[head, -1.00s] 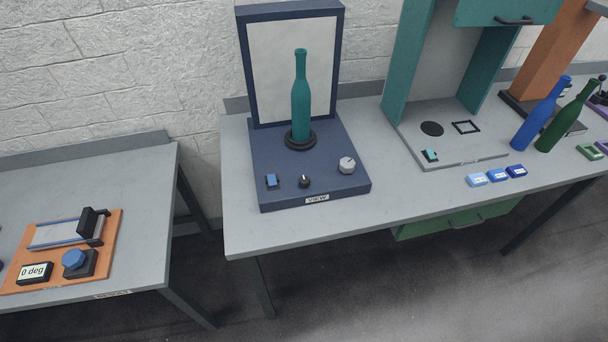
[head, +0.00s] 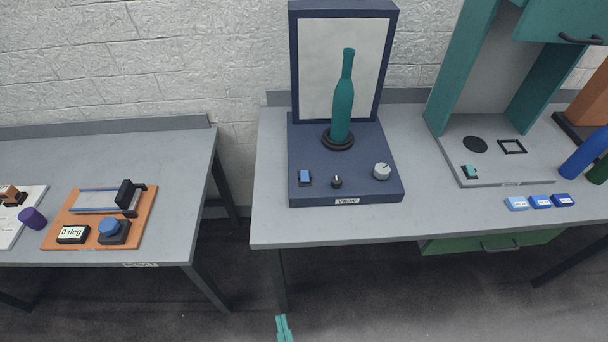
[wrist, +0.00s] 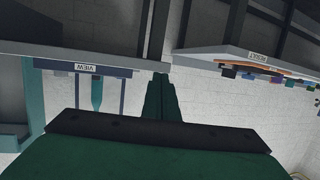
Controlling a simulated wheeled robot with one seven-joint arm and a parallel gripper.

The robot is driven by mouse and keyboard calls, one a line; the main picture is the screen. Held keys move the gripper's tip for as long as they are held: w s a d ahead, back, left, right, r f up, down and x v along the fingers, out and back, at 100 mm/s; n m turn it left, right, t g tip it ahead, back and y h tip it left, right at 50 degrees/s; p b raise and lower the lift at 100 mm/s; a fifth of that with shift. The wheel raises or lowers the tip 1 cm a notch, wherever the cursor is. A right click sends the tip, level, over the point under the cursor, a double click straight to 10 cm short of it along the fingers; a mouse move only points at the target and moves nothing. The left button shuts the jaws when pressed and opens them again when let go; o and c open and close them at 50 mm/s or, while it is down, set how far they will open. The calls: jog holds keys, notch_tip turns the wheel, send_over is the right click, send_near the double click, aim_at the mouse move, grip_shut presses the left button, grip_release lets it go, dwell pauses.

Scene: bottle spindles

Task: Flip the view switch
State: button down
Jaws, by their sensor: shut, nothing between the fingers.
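The view station (head: 300,193) is a dark blue box with a raised back frame around a pale panel, on the grey table in the head view. Its front carries a VIEW label (head: 347,201). A blue rocker switch (head: 305,178) sits at its front left, beside a small black knob (head: 336,182) and a grey dial (head: 382,171). A teal bottle (head: 343,105) stands upright on a black round base. My gripper (head: 283,325) shows as a teal tip at the bottom edge, below and apart from the table. In the wrist view its fingers (wrist: 161,82) are together and empty.
The left table (head: 180,180) holds an orange board (head: 65,230) with a blue knob. A floor gap separates the tables. Right of the view station stand a teal frame (head: 460,70), blue blocks (head: 540,202) and a blue bottle (head: 585,152).

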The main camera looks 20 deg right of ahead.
jog(key=w+d+r+m+h, duration=0.1)
jog(key=w+d+r, duration=0.15)
jog(key=w, duration=0.55)
jog(key=w+d+r+h, duration=0.1)
jog(key=w+d+r, duration=0.1)
jog(key=w+d, duration=0.35)
jog(key=w+d+r, duration=0.3)
jog(key=w+r, duration=0.2)
jog(key=w+d+r+m+h, duration=0.1)
jog(key=w+d+r, duration=0.2)
jog(key=w+r, duration=0.2)
jog(key=shift+w+d+r+m+g, duration=0.15)
jog(key=shift+w+r+m+g, duration=0.2)
jog(key=shift+w, duration=0.45)
send_over(304, 180)
notch_tip(304, 180, down, 2)
jog(key=shift+s+f, duration=0.1)
jog(key=shift+f, duration=0.05)
notch_tip(304, 180, down, 3)
jog(key=shift+d, duration=0.1)
jog(key=shift+f, duration=0.5)
jog(key=shift+f, duration=0.15)
